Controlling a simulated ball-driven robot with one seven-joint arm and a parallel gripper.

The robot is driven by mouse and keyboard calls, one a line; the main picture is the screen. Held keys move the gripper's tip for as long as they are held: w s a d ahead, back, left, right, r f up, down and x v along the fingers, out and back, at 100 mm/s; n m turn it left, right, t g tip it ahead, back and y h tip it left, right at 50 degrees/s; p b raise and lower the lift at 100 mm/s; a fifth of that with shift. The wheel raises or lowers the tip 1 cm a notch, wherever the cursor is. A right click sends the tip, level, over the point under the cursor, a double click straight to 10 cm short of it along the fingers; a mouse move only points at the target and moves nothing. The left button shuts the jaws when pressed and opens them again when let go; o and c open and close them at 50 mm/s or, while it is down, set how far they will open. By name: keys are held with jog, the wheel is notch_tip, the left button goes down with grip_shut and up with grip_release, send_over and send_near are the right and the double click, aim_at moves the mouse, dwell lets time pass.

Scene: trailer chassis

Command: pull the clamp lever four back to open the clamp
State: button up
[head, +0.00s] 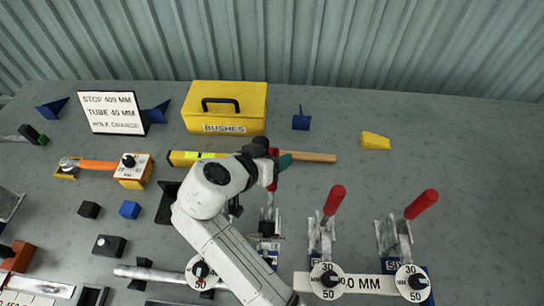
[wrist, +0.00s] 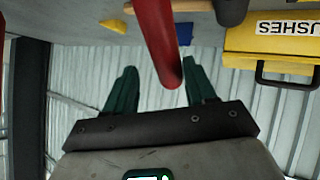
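Several toggle clamps stand along the front of the bench. Red clamp levers show upright at the right (head: 421,204), in the middle (head: 333,200) and at my gripper (head: 272,182). I cannot read which is number four. My gripper (head: 284,162) is at the top of the leftmost of these levers, whose clamp body (head: 268,226) is partly behind my arm. In the wrist view, the red lever (wrist: 158,35) comes down between the two green fingers of my gripper (wrist: 160,68). The fingers are apart, with gaps on both sides of the lever.
A yellow bushes box (head: 225,108), a wooden-handled tool (head: 310,157) and a yellow wedge (head: 375,141) lie behind the clamps. Dials sit in front, including one in the middle (head: 328,280). The middle clamp is close to the right of my gripper. The bench's right side is clear.

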jog(key=b+v, duration=0.1)
jog(key=v, duration=0.9)
jog(key=shift+s+a+b, duration=0.2)
jog(key=shift+s+b, duration=0.05)
jog(key=shift+b, duration=0.1)
jog(key=shift+r, duration=0.15)
